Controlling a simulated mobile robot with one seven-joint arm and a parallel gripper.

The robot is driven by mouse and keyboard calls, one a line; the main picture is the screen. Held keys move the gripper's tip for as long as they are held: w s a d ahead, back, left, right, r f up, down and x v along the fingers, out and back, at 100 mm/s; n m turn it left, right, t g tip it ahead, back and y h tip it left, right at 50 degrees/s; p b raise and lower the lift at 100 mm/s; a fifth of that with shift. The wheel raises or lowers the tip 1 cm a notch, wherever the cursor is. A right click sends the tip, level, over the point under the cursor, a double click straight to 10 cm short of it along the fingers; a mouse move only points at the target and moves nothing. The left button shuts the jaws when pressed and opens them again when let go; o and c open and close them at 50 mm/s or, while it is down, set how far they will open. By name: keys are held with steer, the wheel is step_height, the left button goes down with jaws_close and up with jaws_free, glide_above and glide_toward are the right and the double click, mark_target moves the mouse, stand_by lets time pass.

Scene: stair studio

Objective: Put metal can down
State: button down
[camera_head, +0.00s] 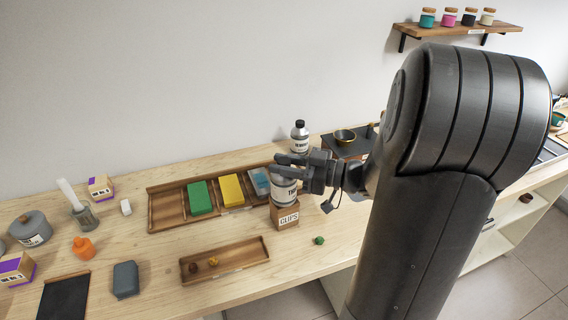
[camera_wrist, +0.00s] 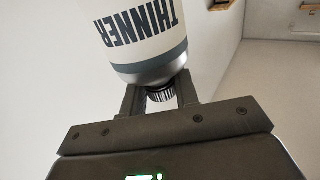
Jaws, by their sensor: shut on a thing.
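The metal can, grey and white with a dark band, shows in the head view (camera_head: 284,190) and close up in the wrist view (camera_wrist: 137,32), where its label reads THINNER. My gripper (camera_head: 291,166) is shut on it. In the wrist view my two fingers (camera_wrist: 158,97) stand either side of its black ribbed cap (camera_wrist: 161,93). In the head view the can is upright below my fingers, directly above or in front of a brown box labelled CLIPS (camera_head: 286,217). I cannot tell whether the can touches the box.
A white bottle with a black cap (camera_head: 299,139) stands close behind my gripper. A wooden tray with green (camera_head: 199,197) and yellow blocks (camera_head: 231,189) lies to the left. A smaller wooden tray (camera_head: 247,261) and a small green lump (camera_head: 319,240) are in front. Bare bench (camera_head: 340,225) shows right of the box.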

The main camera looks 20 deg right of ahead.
steer(key=shift+f, duration=0.15)
steer(key=c, duration=1.1)
jaws_free()
